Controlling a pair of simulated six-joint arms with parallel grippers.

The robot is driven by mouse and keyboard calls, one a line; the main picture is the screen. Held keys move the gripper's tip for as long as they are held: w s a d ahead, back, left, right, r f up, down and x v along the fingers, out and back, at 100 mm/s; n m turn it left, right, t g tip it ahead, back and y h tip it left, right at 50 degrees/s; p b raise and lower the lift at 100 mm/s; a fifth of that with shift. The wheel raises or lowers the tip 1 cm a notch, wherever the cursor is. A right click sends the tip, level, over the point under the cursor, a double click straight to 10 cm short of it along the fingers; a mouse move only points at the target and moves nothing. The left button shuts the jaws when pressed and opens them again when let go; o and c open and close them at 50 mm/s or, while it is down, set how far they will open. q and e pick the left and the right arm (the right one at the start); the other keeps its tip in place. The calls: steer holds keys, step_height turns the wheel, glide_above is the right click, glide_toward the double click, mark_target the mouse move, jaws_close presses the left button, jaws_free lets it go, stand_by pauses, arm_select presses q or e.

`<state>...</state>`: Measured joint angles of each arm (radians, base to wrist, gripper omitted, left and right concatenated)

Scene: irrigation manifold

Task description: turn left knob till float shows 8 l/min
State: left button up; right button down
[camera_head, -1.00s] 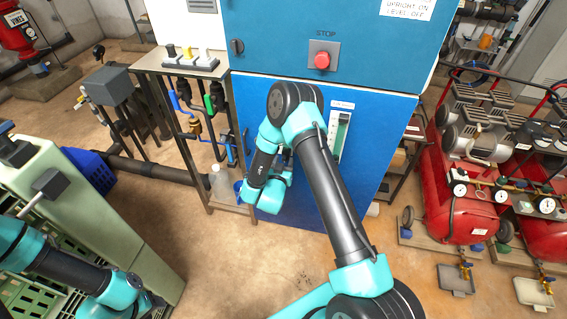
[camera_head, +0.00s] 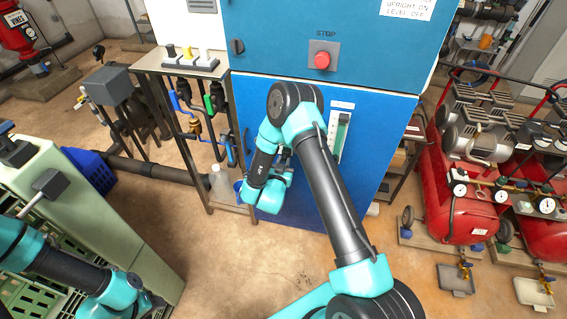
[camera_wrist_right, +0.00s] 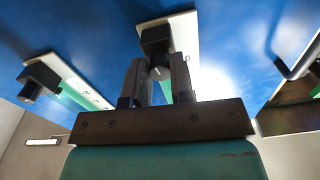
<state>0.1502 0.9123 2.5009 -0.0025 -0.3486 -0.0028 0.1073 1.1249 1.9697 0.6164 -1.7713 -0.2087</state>
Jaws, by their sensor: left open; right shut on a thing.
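The left knob (camera_wrist_right: 158,45) is a black block on a white plate (camera_wrist_right: 184,35) on the blue cabinet. My right gripper (camera_wrist_right: 159,76) has its two fingers closed around it in the right wrist view. No float reading is legible. A second meter (camera_head: 340,135) with a green strip shows right of my arm; its black knob (camera_wrist_right: 38,80) is at the left of the wrist view. My left gripper (camera_head: 152,302) is open at the bottom left, far from the cabinet.
A red stop button (camera_head: 321,61) sits above the blue door. A door handle (camera_wrist_right: 296,58) is near the knob.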

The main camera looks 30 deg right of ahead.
steer(key=shift+m, duration=0.4)
steer(key=c, duration=1)
jaws_free()
steer(key=v, duration=1.7)
steer(key=shift+s+a+r, duration=0.1)
steer(key=shift+s+r, duration=0.05)
steer(key=shift+s, duration=0.05)
